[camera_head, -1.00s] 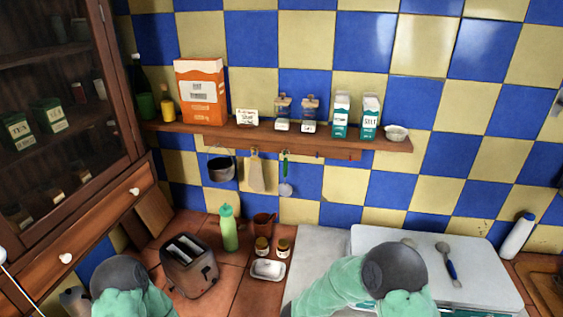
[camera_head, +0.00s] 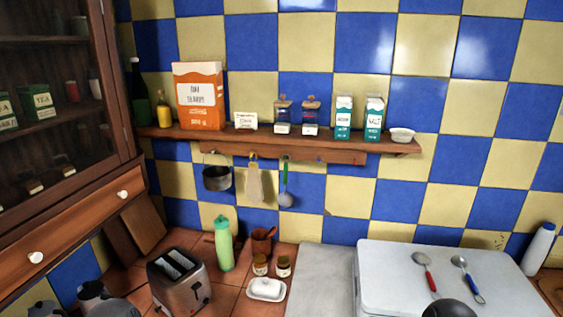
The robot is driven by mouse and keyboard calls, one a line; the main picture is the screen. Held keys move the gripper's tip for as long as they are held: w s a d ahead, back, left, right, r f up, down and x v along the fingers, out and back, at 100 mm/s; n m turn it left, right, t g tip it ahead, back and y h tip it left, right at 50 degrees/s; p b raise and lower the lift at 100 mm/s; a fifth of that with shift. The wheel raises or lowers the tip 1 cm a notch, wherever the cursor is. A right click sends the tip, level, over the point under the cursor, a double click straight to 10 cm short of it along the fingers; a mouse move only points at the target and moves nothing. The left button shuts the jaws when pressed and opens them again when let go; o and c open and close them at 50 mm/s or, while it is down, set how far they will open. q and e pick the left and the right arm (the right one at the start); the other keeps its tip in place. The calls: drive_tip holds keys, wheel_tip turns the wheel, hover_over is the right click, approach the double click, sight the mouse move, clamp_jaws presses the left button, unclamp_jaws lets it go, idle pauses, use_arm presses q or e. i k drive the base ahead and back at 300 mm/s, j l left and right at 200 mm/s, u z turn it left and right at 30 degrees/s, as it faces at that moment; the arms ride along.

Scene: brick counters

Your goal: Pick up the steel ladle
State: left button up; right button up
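A long-handled utensil with a green handle and a round grey metal head (camera_head: 286,199) hangs from a hook under the wall shelf. Two more metal utensils lie on the white raised surface at the right: one with a red handle (camera_head: 427,272) and one with a blue handle (camera_head: 467,278). I cannot tell for certain which of these is the steel ladle. Only dark rounded parts of my arms show at the bottom edge, at the left and right. Neither gripper's fingers are in view, and none of these utensils is being touched.
The wooden shelf (camera_head: 390,145) holds a box, jars and cartons. A small pot (camera_head: 216,178) hangs below it. A toaster (camera_head: 181,281), green bottle (camera_head: 224,244), brown cup (camera_head: 262,240), small jars and a butter dish (camera_head: 266,289) stand on the counter. The white surface (camera_head: 390,285) is mostly clear.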

sight(459, 262)
drive_tip(key=l+z, duration=0.1)
drive_tip(key=z, duration=1.3)
drive_tip(key=k+l, duration=0.05)
